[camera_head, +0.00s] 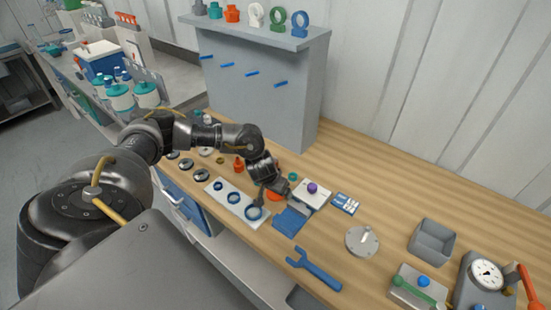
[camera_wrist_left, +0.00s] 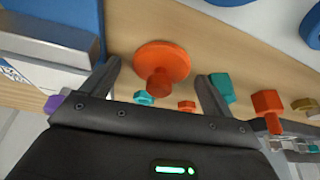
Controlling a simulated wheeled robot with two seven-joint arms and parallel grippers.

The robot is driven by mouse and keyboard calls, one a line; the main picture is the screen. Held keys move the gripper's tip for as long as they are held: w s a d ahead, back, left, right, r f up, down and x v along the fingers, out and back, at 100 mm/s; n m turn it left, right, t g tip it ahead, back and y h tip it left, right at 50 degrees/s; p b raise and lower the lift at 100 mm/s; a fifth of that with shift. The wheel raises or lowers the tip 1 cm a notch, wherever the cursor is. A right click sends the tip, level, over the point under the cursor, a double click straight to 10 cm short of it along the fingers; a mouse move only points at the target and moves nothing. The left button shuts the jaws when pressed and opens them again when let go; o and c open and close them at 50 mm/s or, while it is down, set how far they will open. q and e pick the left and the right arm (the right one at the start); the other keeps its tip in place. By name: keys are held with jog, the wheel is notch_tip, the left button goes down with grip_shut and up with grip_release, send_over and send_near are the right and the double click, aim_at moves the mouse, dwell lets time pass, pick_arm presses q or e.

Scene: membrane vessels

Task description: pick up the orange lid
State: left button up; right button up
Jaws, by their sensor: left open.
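The orange lid (camera_wrist_left: 163,62) is a round disc with a short knob, lying on the wooden bench in the left wrist view. In the head view only a bit of the orange lid (camera_head: 274,197) shows, the rest hidden by my gripper. My left gripper (camera_wrist_left: 158,88) is open, with one finger on each side of the lid's knob in the picture and nothing between them clearly touched. In the head view the left gripper (camera_head: 266,195) hangs low over the bench, beside the lid. My right gripper is not in view.
A white block with a purple knob (camera_head: 312,188) stands close to the right of the gripper. A pale plate with blue rings (camera_head: 221,186) and a blue ribbed block (camera_head: 291,221) lie nearby. A grey shelf unit (camera_head: 265,85) rises behind. A blue wrench (camera_head: 314,268) lies in front.

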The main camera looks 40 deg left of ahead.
pick_arm(q)
jog(key=c, duration=1.1)
jog(key=shift+r, duration=0.55)
notch_tip(320, 180, up, 3)
jog(key=shift+s+d+f, duration=0.1)
jog(key=shift+s, duration=0.05)
jog(key=s+d+r+p, duration=0.2)
jog(key=s+r+p, duration=0.1)
jog(key=s, duration=0.1)
jog(key=s+d+r+p, duration=0.2)
jog(key=s+r+p, duration=0.1)
jog(key=s, duration=0.1)
jog(key=s+d+r+p, duration=0.2)
jog(key=s+r+p, duration=0.1)
jog(key=s, duration=0.1)
jog(key=shift+s+d+r, duration=0.1)
